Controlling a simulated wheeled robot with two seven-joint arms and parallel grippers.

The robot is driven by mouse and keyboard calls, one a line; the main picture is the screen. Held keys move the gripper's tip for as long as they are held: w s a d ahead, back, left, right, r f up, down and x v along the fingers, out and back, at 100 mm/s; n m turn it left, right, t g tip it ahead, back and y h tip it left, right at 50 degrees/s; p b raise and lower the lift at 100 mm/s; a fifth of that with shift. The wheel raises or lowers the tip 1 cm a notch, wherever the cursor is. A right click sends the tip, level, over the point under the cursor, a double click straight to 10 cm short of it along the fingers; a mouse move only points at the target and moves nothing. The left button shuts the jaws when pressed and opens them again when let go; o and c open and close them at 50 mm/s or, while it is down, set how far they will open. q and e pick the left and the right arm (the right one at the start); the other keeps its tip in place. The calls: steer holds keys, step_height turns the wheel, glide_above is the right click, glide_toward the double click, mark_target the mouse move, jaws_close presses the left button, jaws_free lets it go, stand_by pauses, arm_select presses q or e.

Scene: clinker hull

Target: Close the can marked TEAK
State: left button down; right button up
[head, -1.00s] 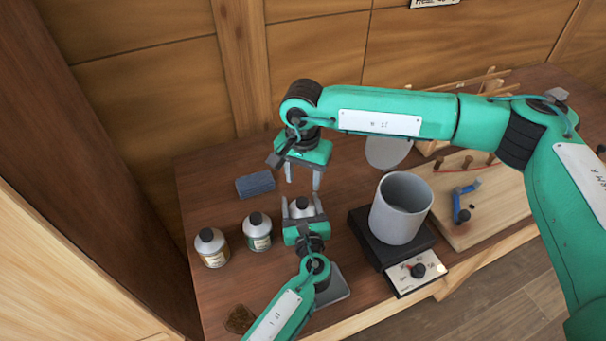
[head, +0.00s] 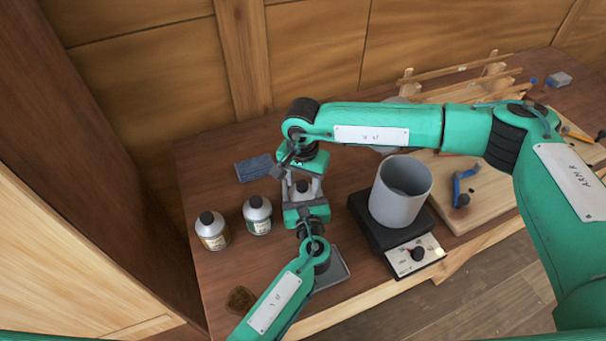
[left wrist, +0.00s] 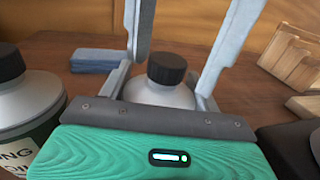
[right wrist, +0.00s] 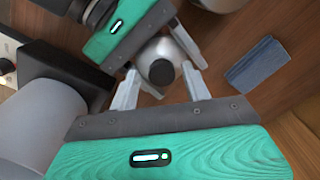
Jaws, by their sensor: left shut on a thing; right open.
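A grey metal can (left wrist: 160,95) with a black cap (left wrist: 166,68) stands upright between my two grippers. My left gripper (head: 303,195) is shut on the can's body from the near side. My right gripper (right wrist: 160,82) is open above it, pointing down, with one finger on each side of the cap (right wrist: 161,72) and a gap to it. The cap sits on the can's top; I cannot tell how tight it is. The held can's label is hidden, so I cannot read its marking.
Two similar capped cans (head: 212,231) (head: 257,215) stand to the left; the nearer one in the left wrist view reads "NG OIL" in part. A blue block (head: 254,168) lies behind. A grey pot (head: 401,190) on a black hot plate (head: 430,226) stands close on the right.

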steer(key=c, duration=1)
steer(key=shift+c, duration=0.2)
steer(key=m, duration=1)
steer(key=shift+s+f, duration=0.1)
steer(key=m, duration=0.4)
steer(key=shift+m, duration=0.4)
steer(key=m, duration=0.3)
steer(key=shift+m, duration=0.4)
steer(key=o, duration=1.1)
steer(key=shift+a, duration=0.1)
